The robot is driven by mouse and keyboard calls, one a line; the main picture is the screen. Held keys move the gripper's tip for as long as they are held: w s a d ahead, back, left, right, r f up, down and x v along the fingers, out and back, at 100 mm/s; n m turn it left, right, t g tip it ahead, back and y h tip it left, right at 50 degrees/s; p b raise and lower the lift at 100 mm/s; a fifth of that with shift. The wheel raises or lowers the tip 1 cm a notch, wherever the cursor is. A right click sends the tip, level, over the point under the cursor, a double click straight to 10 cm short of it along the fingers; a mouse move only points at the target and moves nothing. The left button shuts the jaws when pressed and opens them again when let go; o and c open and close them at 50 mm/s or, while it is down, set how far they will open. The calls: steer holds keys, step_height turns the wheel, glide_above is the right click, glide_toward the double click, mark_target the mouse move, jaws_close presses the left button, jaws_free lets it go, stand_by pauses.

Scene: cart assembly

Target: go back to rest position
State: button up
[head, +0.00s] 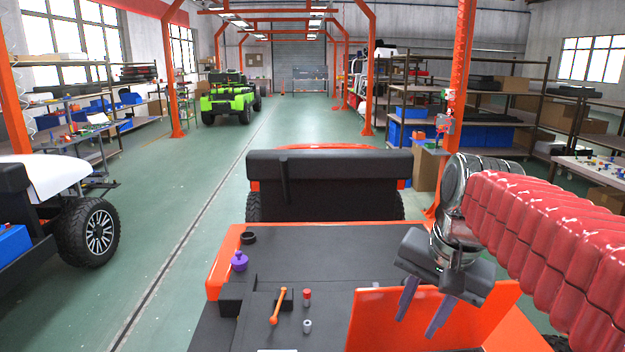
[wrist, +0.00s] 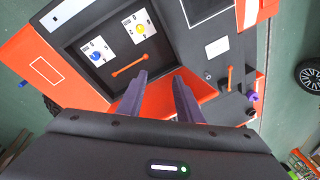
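My gripper (head: 424,314) is at the right of the head view, above the orange-edged cart bed (head: 340,248). Its two purple-grey fingers point down and stand apart, with nothing between them. In the wrist view my gripper (wrist: 160,80) shows the same open gap above the orange edge of a dark recessed tray (wrist: 88,68). The arm is bent at the right, in a red padded sleeve.
An upright orange panel (head: 385,318) stands by my gripper. Open floor lies left.

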steer(key=s+a+f+n+t+h, duration=0.1)
steer(key=s+f+n+t, duration=0.2)
steer(key=s+f+n, duration=0.3)
steer(key=shift+s+a+f+n, duration=0.35)
steer(key=shift+s+f, duration=0.85)
steer(key=shift+s, duration=1.35)
steer(key=shift+d, duration=0.1)
